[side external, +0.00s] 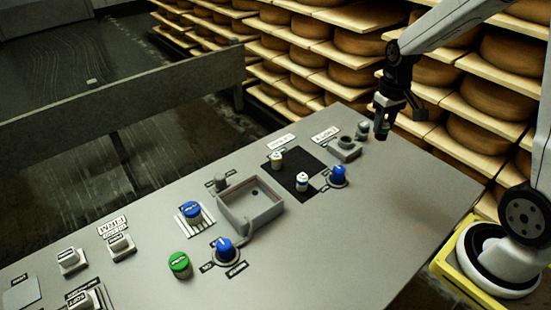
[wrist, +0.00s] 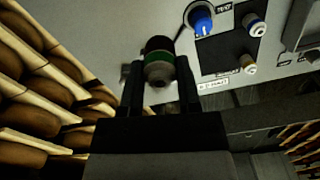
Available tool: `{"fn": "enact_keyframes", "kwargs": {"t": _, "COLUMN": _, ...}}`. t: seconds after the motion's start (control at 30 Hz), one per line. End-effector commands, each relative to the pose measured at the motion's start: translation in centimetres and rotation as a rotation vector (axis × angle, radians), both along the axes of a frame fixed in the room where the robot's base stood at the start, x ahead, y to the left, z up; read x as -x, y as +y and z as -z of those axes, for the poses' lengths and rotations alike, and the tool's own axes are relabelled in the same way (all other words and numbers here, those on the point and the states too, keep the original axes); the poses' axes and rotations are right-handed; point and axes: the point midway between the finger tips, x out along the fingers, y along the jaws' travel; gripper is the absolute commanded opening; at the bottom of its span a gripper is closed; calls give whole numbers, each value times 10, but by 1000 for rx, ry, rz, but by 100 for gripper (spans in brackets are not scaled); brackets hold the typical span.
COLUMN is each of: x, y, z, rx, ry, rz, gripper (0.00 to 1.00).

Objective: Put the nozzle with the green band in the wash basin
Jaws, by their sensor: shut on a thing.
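The nozzle with the green band (wrist: 158,70) is dark on top, with a paler end toward the wrist camera. My gripper (wrist: 159,78) is shut on it, with one finger on each side. In the side external view my gripper (side external: 383,128) holds it in the air, above the far right part of the panel, near a small grey block (side external: 344,150). The nozzle is dark and hard to make out there. The wash basin (side external: 267,215) is a grey square tub with a drain hole, left of my gripper at mid panel. It looks empty.
Two pale nozzles stand on a black mat (side external: 283,181), one with a yellowish band (side external: 277,160) and one with a bluish band (side external: 302,182). Blue knobs (side external: 338,176) (side external: 224,249), a blue button (side external: 191,210) and a green button (side external: 179,264) stick up. The panel's right side is bare.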

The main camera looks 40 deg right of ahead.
Motion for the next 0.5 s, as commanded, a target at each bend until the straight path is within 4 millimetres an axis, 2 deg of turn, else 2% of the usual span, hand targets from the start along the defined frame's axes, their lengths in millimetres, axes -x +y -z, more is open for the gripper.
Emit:
{"fn": "enact_keyframes", "kwargs": {"t": 0.27, "x": -13, "y": 41, "z": 3, "rx": 0, "ry": 1, "rz": -121, "gripper": 0}}
{"fn": "enact_keyframes", "kwargs": {"t": 0.5, "x": -23, "y": 99, "z": 8, "rx": 0, "ry": 0, "rz": -282, "gripper": 0}}
